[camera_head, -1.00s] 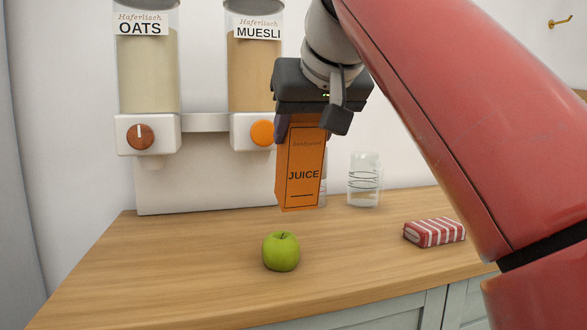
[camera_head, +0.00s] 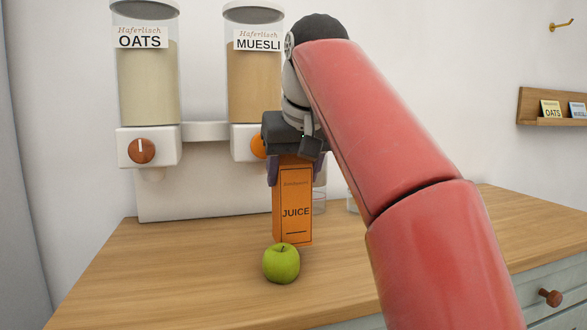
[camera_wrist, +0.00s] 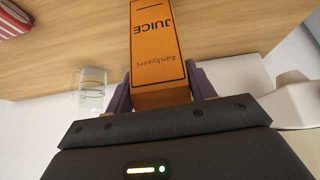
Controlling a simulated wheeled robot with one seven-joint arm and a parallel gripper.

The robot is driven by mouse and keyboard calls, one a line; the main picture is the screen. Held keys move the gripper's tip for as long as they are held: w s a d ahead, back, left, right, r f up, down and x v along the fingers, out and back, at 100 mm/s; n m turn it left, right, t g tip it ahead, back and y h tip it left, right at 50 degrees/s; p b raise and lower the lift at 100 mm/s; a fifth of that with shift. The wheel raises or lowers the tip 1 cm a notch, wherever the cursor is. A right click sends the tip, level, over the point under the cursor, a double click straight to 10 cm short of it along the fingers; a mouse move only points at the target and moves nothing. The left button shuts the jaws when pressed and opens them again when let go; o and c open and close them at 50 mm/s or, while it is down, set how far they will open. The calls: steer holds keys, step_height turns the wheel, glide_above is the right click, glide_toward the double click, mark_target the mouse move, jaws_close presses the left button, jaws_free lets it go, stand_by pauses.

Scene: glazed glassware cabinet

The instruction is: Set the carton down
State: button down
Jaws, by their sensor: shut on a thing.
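The orange juice carton (camera_head: 295,208) is upright in my gripper (camera_head: 296,170), which is shut on its top end. In the head view the carton's base shows just behind the green apple (camera_head: 282,264), near the counter's surface. I cannot tell whether the base touches the counter. In the wrist view the carton (camera_wrist: 158,45) lies between the two purple fingers of my gripper (camera_wrist: 160,92).
The wooden counter (camera_head: 180,285) is clear to the left of the apple. The cereal dispenser (camera_head: 150,147) stands behind the carton. A glass (camera_wrist: 90,90) and a red-and-white striped packet (camera_wrist: 14,18) show in the wrist view. My arm covers the counter's right side.

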steer(key=shift+f+b, duration=0.4)
steer(key=shift+f, duration=0.95)
steer(key=shift+f, duration=0.2)
steer(key=c, duration=0.5)
jaws_free()
